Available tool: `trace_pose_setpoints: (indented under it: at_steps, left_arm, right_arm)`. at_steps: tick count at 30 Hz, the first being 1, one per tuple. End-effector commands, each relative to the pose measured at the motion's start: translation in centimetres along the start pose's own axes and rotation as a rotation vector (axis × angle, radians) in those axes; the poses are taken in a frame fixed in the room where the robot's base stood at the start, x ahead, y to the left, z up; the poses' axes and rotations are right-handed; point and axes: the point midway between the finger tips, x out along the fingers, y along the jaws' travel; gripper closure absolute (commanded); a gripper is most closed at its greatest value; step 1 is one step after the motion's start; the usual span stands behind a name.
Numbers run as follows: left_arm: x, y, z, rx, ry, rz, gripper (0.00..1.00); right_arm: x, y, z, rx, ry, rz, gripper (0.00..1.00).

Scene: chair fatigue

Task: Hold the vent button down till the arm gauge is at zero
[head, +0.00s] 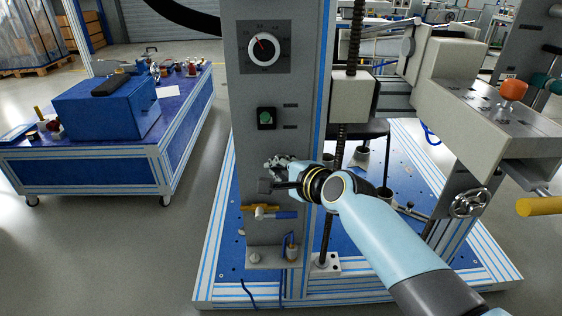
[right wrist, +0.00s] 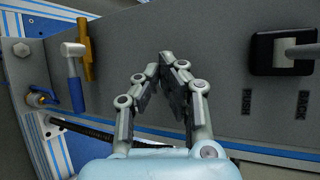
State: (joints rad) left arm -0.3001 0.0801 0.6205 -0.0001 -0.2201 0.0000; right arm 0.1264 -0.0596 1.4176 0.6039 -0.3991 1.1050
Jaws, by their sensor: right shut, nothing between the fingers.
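A round gauge (head: 264,48) with a white ring and red needle sits high on the grey column in the head view. Its needle points up and left; its figures are too small to read. My left gripper is not in view.
A threaded rod (head: 341,150) stands right of the column. A blue workbench (head: 110,155) stands at left, with open floor between.

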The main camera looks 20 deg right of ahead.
Motion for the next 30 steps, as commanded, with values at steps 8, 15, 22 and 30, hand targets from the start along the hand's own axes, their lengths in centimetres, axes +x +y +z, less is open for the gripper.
trace_pose_setpoints:
  at_steps: [8, 15, 22, 30]
  left_arm:
    - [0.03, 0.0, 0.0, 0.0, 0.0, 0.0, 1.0]
    - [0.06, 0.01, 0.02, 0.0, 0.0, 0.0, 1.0]
    - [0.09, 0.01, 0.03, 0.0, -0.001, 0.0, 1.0]
    - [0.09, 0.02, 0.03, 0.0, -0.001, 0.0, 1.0]
  right_arm:
    - [0.15, -0.09, -0.08, 0.0, 0.0, 0.0, 1.0]
    - [0.38, -0.2, -0.2, 0.0, 0.0, 0.0, 1.0]
    - [0.6, -0.3, -0.33, 0.0, 0.0, 0.0, 1.0]
    - [0.59, -0.32, -0.33, 0.0, 0.0, 0.0, 1.0]
